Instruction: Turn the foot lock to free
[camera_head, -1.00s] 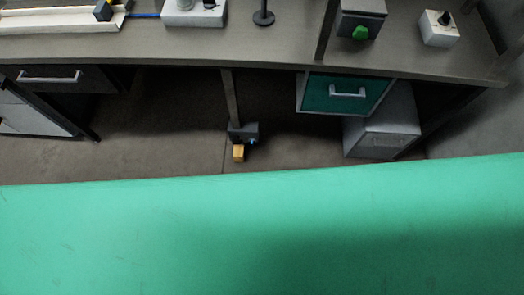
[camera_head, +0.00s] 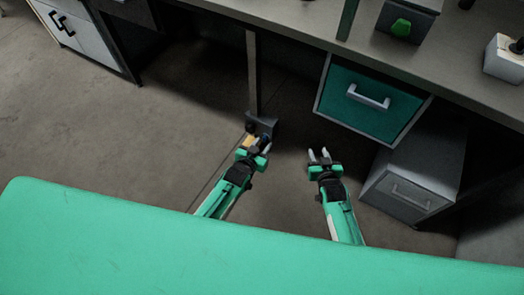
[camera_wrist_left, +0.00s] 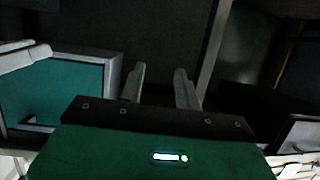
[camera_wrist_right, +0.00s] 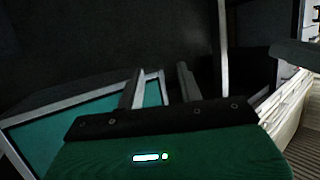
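The foot lock is a small yellow-orange pedal (camera_head: 247,141) at the foot of the table's post, low near the floor. A dark block (camera_head: 262,122) sits beside it at the base of the post. My left gripper (camera_head: 259,139) is open, right by the pedal in the head view and partly covering it; I cannot tell if they touch. Its fingers also stand apart in the left wrist view (camera_wrist_left: 160,76). My right gripper (camera_head: 318,153) is open and empty, to the right, with parted fingers in the right wrist view (camera_wrist_right: 159,74). Neither wrist view clearly shows the pedal.
The post (camera_head: 253,75) runs down from the workbench (camera_head: 290,22). A teal drawer (camera_head: 372,100) hangs right of it, above a grey cabinet (camera_head: 415,175). Floor to the left is clear.

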